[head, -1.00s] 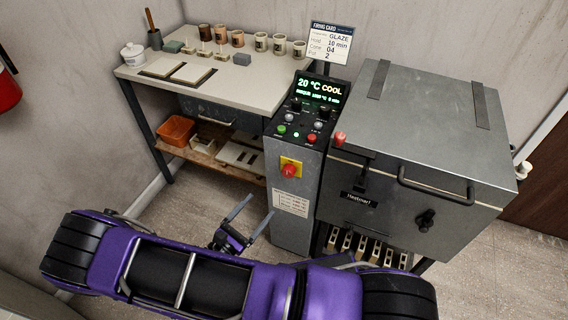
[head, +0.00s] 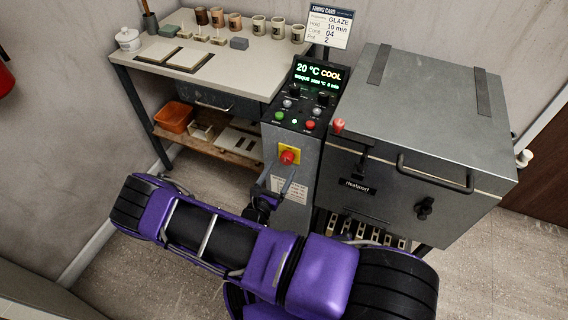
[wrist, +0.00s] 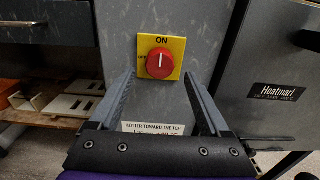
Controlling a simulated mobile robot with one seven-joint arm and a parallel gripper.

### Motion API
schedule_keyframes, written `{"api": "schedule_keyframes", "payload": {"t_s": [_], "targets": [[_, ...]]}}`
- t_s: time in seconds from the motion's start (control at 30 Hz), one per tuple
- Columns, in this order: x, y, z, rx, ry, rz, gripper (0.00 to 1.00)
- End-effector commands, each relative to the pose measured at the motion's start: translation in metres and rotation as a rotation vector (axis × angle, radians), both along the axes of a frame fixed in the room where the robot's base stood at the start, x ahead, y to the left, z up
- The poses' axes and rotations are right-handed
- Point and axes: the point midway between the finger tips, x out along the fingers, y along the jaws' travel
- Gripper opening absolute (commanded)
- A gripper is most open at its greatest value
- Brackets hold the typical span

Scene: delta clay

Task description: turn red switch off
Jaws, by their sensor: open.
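The red switch (head: 288,157) is a round knob on a yellow plate (wrist: 175,43) on the front of the grey control cabinet, below the sloped panel. In the wrist view the red knob (wrist: 160,64) has its white mark pointing straight up at the word ON; OFF is lettered at the plate's left. My gripper (head: 278,174) is open, just in front of and slightly below the knob. In the wrist view its two fingers (wrist: 160,85) reach up on either side below the knob, with nothing between them. The fingers do not appear to touch the knob.
A grey kiln (head: 420,130) with a handle stands right of the cabinet. The control panel (head: 305,110) above has a lit display reading 20 °C COOL, with buttons and knobs. A bench (head: 215,75) with cups stands left; its lower shelf holds an orange bin (head: 175,117).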

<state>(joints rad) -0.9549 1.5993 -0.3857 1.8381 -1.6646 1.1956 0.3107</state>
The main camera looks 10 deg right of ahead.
Motion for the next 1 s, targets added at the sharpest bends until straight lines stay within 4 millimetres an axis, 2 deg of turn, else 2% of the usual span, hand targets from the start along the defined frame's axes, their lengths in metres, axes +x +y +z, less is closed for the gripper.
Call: {"api": "schedule_keyframes", "payload": {"t_s": [0.1,0.23,0.6,0.67,1.0], "targets": [[0.016,-0.012,0.0,0.0,-0.001,-0.001,0.8],[0.026,-0.019,0.0,0.001,-0.001,-0.002,0.8],[0.031,-0.022,0.0,0.001,-0.001,0.001,0.8],[0.031,-0.022,0.0,0.001,-0.001,0.0,0.71],[0.031,-0.022,0.0,0.001,-0.001,0.0,0.1]]}}
